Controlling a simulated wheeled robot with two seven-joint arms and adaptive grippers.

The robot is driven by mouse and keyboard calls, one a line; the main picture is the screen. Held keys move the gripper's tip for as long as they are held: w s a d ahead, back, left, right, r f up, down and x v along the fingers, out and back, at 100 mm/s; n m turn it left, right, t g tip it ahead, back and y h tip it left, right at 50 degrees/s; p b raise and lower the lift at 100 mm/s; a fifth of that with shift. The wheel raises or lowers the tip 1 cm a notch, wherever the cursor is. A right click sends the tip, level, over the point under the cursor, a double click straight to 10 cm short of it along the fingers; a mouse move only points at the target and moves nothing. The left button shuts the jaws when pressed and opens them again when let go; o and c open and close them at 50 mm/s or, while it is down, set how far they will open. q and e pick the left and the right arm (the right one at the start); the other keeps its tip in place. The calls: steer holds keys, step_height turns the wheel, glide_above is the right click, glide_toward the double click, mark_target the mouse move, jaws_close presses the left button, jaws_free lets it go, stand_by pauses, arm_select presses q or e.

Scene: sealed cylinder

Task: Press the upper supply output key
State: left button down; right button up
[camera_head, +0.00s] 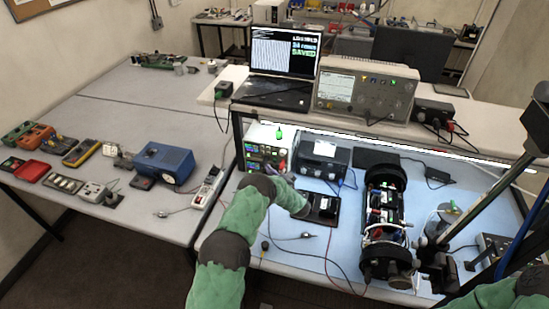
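The power supply (257,150) is a stack of light-cased units with green lit displays, standing at the back left of the blue mat. The upper unit's front (257,135) is visible, but its keys are too small to make out. My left arm comes up from the bottom and bends over the mat. My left gripper (279,172) is just in front of the supply's lower right part, and its fingers are too small to tell open from shut. I cannot tell whether it touches the supply.
A black cylindrical assembly (383,218) with wiring lies right of centre. A dark meter box (323,157) stands right of the supply. An oscilloscope (366,91) and laptop (277,64) sit on the shelf above. A blue box (164,163) is on the left table.

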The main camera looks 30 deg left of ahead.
mark_target(275, 154)
arm_select(q)
steer(key=w+b, duration=0.2)
steer(key=w+a+b, duration=0.1)
steer(key=w+b, duration=0.1)
steer(key=w, duration=0.1)
steer(key=shift+w+a+f+b, duration=0.15)
steer(key=shift+w+b, duration=0.1)
steer(key=shift+b, duration=0.05)
steer(key=shift+w, duration=0.15)
stand_by(1.2)
steer(key=shift+w+a+b, duration=0.15)
steer(key=shift+w+b, duration=0.25)
steer(key=shift+b, duration=0.3)
steer(key=shift+w+b, duration=0.35)
steer(key=shift+b, duration=0.1)
stand_by(0.5)
steer(key=shift+r, duration=0.2)
steer(key=shift+s+p, duration=0.65)
steer(key=shift+s, duration=0.15)
